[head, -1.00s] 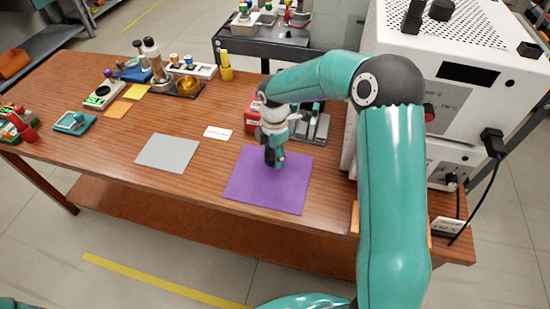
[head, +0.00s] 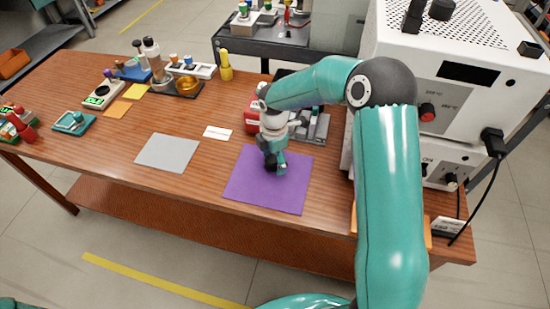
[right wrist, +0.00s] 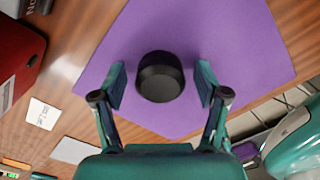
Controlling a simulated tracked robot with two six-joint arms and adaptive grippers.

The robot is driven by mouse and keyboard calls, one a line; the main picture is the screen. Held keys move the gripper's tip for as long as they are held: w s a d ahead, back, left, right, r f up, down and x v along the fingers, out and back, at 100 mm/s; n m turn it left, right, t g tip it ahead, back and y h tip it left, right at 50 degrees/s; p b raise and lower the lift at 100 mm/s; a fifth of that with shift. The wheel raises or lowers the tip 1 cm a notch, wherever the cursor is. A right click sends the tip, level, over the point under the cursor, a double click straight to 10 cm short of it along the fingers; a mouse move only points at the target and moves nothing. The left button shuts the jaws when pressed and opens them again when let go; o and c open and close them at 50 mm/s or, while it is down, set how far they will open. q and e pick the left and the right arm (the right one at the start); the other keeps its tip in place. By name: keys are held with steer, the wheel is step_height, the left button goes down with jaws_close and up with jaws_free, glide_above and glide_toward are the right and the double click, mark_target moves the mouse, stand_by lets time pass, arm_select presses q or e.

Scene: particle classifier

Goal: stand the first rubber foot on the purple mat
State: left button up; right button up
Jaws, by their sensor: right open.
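The purple mat (head: 250,190) lies flat near the front edge of the wooden bench, and it fills much of the right wrist view (right wrist: 235,35). A black round rubber foot (right wrist: 160,77) shows on the mat in the right wrist view, its round end facing the camera. My right gripper (right wrist: 160,82) is open, with one finger on each side of the foot and a gap on both sides. In the head view my right gripper (head: 274,168) is low over the mat's upper middle and hides the foot there. My left gripper is out of view.
A grey mat (head: 167,153) and a white card (head: 217,133) lie left of the purple mat. A red box (head: 252,120) and a grey rack (head: 320,127) stand behind it. A large white machine (head: 455,90) stands at the right.

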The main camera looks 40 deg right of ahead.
mark_target(274, 158)
step_height(274, 158, up, 12)
steer(key=shift+r, duration=0.15)
stand_by(0.3)
steer(key=shift+p, duration=0.3)
